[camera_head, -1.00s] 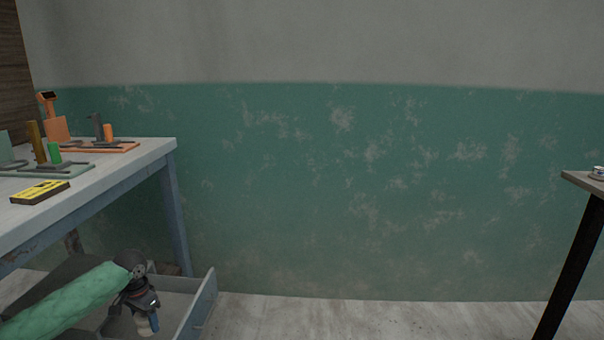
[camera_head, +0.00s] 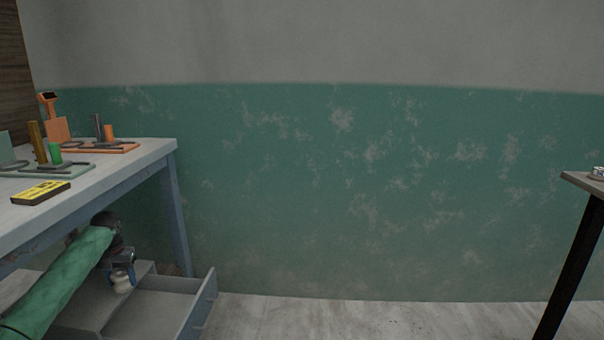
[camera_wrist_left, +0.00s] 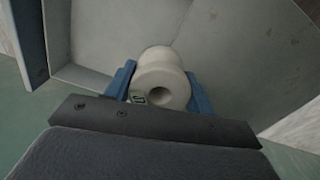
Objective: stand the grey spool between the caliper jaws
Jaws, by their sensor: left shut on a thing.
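My left gripper (camera_head: 122,274) is shut on a pale grey spool (camera_head: 121,283), above the open grey drawer under the bench. On the bench stand an orange base (camera_head: 105,147) with a dark grey upright and an orange cylinder, and a green base (camera_head: 50,171) with a brown upright and a green cylinder. I cannot tell for sure which parts are the caliper jaws. My right gripper is not in view.
The open drawer (camera_head: 208,300) juts out below the bench (camera_head: 150,152), whose edge and leg are close to my left arm. A yellow-and-black box (camera_head: 40,192) lies near the bench's front edge. Another table (camera_head: 580,182) stands far right; the floor between is clear.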

